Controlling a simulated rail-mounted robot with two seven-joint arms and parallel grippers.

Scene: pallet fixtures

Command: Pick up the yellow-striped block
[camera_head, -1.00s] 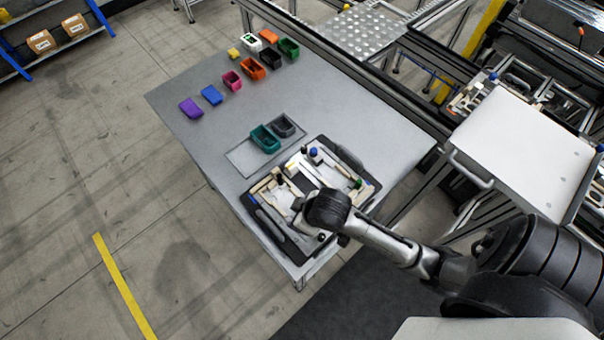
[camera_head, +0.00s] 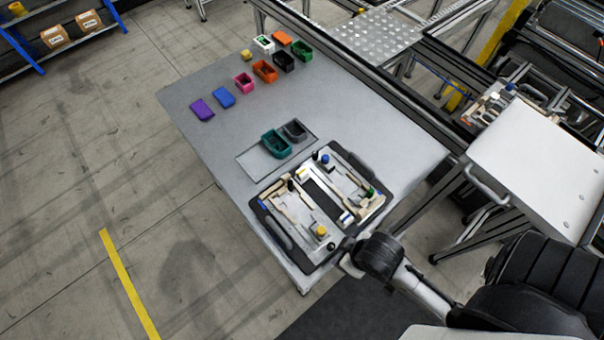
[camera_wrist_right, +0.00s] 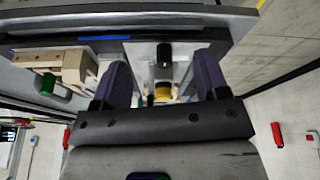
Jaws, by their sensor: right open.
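A small yellow-topped piece (camera_head: 320,231) stands near the front edge of the pallet fixture (camera_head: 284,233); I cannot tell if it is the striped block. In the right wrist view a piece with a yellow band (camera_wrist_right: 163,93) shows between the fingers, beyond them, partly hidden by the gripper body. My right gripper (camera_wrist_right: 163,78) is open, its two dark fingers apart and nothing visibly held. In the head view my right gripper (camera_head: 350,263) is beside the fixture's front right corner. My left gripper is not in view.
The fixture holds several pale blocks, a blue knob (camera_head: 325,158) and black pegs. Several coloured bins line the table's far side. The table's middle (camera_head: 220,135) is clear.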

